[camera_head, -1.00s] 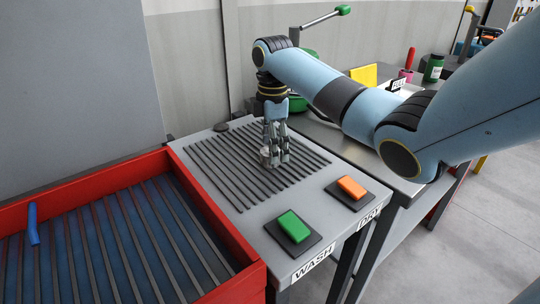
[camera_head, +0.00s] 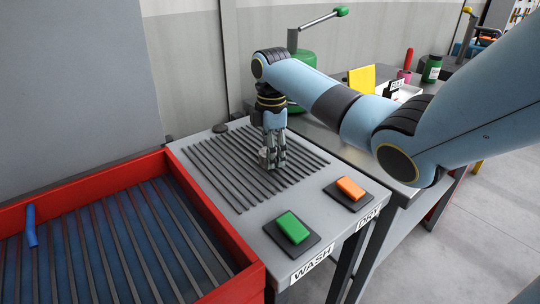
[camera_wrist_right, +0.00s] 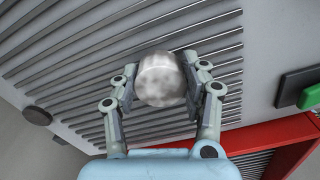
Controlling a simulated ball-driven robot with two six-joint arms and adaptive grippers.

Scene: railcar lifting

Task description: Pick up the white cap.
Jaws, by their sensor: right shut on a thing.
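The white cap (camera_wrist_right: 160,80) is a short round piece with a mottled grey-white face. It sits between the fingers of my right gripper (camera_wrist_right: 158,84), which is shut on it, one finger on each side. In the head view the right gripper (camera_head: 273,160) points down at the slatted top of the wash station, and the cap (camera_head: 263,156) shows partly at the left of the fingers. I cannot tell whether the cap still touches the slats. My left gripper is not in view.
The grey wash station (camera_head: 222,190) carries a green button (camera_head: 293,227) and an orange button (camera_head: 350,188) at its front. A red-walled tray (camera_head: 90,188) with a blue item (camera_head: 31,225) stands left. A metal table (camera_head: 318,130) with several objects lies right.

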